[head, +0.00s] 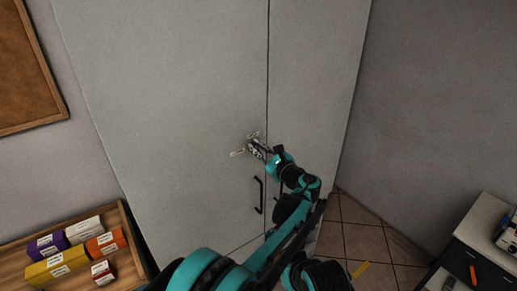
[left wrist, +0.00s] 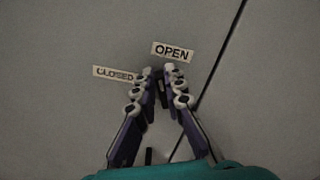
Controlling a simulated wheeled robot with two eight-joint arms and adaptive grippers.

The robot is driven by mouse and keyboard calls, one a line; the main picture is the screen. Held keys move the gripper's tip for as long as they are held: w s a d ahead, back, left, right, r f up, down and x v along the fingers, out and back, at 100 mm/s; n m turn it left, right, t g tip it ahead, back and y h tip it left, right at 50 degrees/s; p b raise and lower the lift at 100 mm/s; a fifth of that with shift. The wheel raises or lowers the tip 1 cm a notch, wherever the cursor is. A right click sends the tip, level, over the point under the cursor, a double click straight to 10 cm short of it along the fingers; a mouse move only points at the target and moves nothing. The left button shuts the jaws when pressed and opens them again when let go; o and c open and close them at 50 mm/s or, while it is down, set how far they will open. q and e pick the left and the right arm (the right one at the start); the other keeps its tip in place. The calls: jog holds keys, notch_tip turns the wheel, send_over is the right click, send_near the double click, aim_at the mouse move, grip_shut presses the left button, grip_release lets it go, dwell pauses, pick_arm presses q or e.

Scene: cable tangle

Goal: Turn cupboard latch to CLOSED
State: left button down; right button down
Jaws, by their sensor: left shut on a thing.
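The grey two-door cupboard (head: 170,100) stands straight ahead with both doors shut. My left gripper (head: 254,146) is at the latch beside the door seam; the left wrist view shows its fingertips (left wrist: 159,74) close together on the small dark latch (left wrist: 162,87). The latch is mostly hidden between the fingers, so its exact angle is hard to tell. An OPEN label (left wrist: 173,51) sits just above the fingertips. A CLOSED label (left wrist: 118,75) sits to their left. My right gripper does not show in either view.
A black door handle (head: 259,195) is below the latch. A wooden shelf (head: 128,238) with several small boxes stands at lower left. A dark cabinet with a light top (head: 478,222) is at lower right. Tiled floor (head: 362,238) shows between.

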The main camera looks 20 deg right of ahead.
pick_arm(q)
jog(key=shift+s+a+f+n+b, duration=0.1)
jog(key=shift+a+f+n+b, duration=0.2)
jog(key=shift+n, duration=1.85)
jog(key=shift+w+a+f+n+b, duration=0.15)
jog(key=shift+f+n+b, duration=0.2)
jog(key=shift+n, duration=1.75)
jog(key=shift+s+a+f+n+b, duration=0.2)
jog(key=shift+n+b, duration=0.2)
jog(key=shift+n, duration=1.75)
jog(key=c, duration=1.6)
grip_release()
jog(key=shift+w+f, duration=0.1)
jog(key=shift+w, duration=0.1)
